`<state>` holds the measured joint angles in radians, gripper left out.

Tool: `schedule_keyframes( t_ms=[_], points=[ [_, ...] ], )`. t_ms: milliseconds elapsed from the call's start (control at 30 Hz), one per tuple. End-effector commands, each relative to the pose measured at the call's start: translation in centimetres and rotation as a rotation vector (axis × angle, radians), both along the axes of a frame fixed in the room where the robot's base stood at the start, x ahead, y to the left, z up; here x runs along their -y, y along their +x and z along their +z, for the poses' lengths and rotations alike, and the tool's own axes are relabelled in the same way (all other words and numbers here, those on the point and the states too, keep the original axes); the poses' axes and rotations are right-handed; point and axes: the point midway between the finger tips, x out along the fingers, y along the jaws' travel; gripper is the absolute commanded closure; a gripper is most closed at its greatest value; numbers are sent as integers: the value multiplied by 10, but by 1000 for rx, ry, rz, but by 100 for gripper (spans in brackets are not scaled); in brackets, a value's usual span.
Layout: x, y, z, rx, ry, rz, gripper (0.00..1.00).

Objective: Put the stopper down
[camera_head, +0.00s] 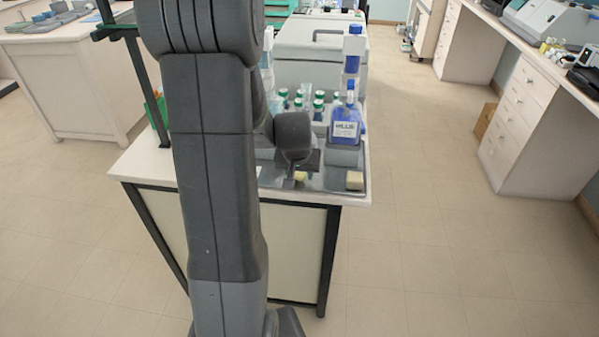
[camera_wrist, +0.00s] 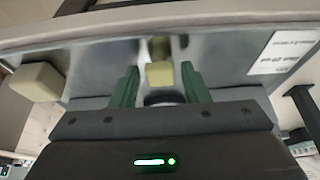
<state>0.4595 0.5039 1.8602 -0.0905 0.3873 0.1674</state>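A small beige stopper (camera_wrist: 160,74) stands on the shiny metal tray (camera_wrist: 218,55) in the wrist view, with its reflection just beyond it. It lies between the two green fingers of my gripper (camera_wrist: 160,82), which are spread with a visible gap on each side of it. In the head view, my gripper (camera_head: 305,160) is low over the front of the tray, mostly hidden by my dark wrist, and the stopper (camera_head: 300,176) shows just below it. A second beige block (camera_head: 354,180) sits at the tray's front right corner; it also shows in the wrist view (camera_wrist: 38,80).
A labelled bottle of blue liquid (camera_head: 346,128) stands behind the tray's right side. Several green-capped bottles (camera_head: 318,103) and a light grey box (camera_head: 318,55) are farther back. My arm hides the bench's left part. Open floor lies to the right.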

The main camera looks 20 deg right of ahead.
Motion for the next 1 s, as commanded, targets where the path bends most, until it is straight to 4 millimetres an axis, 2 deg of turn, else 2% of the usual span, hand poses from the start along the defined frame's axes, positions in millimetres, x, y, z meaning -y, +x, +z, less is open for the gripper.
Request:
schedule_keyframes(
  t_ms=[300,467,1000],
  points=[
    [0,0,1,0,0,0,52],
    [-1,-1,9,3,-2,0,52],
    [-18,-30,90,3,-2,1,52]
  ],
)
